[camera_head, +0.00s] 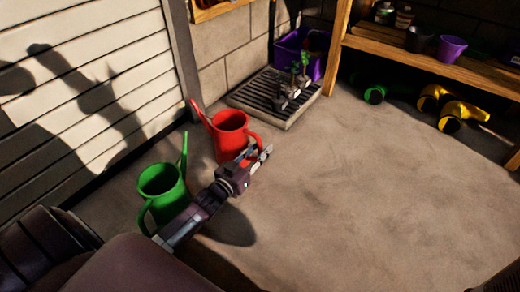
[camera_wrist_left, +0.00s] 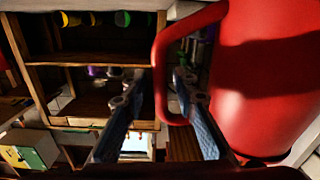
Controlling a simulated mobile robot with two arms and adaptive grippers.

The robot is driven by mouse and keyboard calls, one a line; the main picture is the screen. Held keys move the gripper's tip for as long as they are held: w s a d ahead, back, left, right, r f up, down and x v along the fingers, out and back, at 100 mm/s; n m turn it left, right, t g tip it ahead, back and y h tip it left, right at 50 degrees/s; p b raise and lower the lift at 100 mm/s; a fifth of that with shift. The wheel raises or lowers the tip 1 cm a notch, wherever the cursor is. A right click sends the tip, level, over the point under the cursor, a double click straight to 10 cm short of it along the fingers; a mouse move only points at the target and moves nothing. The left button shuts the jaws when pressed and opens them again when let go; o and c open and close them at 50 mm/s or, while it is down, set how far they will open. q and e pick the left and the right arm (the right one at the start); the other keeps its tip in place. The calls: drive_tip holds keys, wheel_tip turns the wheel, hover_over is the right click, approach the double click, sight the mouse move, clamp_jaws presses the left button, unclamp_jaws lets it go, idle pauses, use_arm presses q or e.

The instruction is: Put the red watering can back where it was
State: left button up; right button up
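The red watering can (camera_head: 229,124) stands upright on the floor by the white slatted door, its spout toward the back left and its handle toward my left gripper. My left gripper (camera_head: 259,156) is at the handle. In the left wrist view the can's red body (camera_wrist_left: 265,85) fills the right side. The handle (camera_wrist_left: 160,75) passes between the two spread fingers (camera_wrist_left: 158,90); one finger shows through the handle loop, the other outside it. Contact with the handle cannot be told. My right gripper is not in view.
A green watering can (camera_head: 163,187) stands close to my left arm. Behind the red can is a floor grate (camera_head: 255,97) with a plant-like item and a purple bin (camera_head: 288,55). A wooden shelf (camera_head: 430,60) is at the back right, with yellow items (camera_head: 455,116) under it. The central floor is clear.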

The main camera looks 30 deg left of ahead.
use_arm(q)
drive_tip(key=shift+s+r, duration=0.15)
drive_tip(key=s+p, duration=0.7)
drive_tip(key=s, duration=0.4)
drive_tip(key=shift+s+a, duration=0.35)
drive_tip(key=shift+s, duration=0.05)
